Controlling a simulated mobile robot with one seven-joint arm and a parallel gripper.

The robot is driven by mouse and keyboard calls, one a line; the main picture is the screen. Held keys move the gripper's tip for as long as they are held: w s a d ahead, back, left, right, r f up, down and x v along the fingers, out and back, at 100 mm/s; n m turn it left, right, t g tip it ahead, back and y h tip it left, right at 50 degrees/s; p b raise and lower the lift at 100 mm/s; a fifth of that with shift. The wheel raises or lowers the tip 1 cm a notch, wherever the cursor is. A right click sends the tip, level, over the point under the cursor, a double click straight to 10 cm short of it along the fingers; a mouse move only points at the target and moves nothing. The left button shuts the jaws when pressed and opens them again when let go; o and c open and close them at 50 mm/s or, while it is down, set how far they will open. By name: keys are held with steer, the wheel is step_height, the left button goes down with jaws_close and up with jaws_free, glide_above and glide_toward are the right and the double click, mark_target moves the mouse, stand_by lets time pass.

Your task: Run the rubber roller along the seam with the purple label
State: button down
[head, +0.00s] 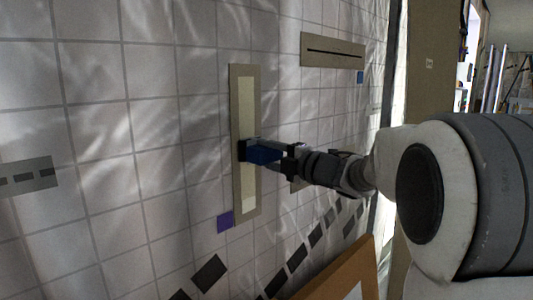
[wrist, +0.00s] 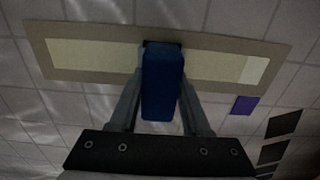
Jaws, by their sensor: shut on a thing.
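The seam panel (head: 236,95) is a tall beige plate on the tiled wall with a cream strip (head: 246,100) down its middle. The strip's lower end is paler (head: 249,203). The purple label (head: 225,222) is on the wall beside the panel's lower left corner. My gripper (head: 279,155) is shut on the blue handle of the roller (head: 262,154). The roller's dark head lies over the strip around mid-length; I cannot tell whether it touches. In the wrist view the panel (wrist: 105,35) runs crosswise behind the roller (wrist: 162,88), with the purple label (wrist: 244,105) at right.
A beige plate with a dark slot (head: 333,49) is at upper right, with a blue label (head: 360,77). A grey plate with dark dashes (head: 28,176) is at left. Dark tiles (head: 209,273) run along the lower wall. A wood-framed board (head: 345,272) stands at lower right.

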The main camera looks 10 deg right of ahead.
step_height(320, 180, down, 18)
steer(key=b, duration=1)
steer(key=shift+b, duration=0.35)
stand_by(0.9)
steer(key=shift+a, duration=0.1)
steer(key=shift+v, duration=2.95)
steer(key=shift+v, duration=1.5)
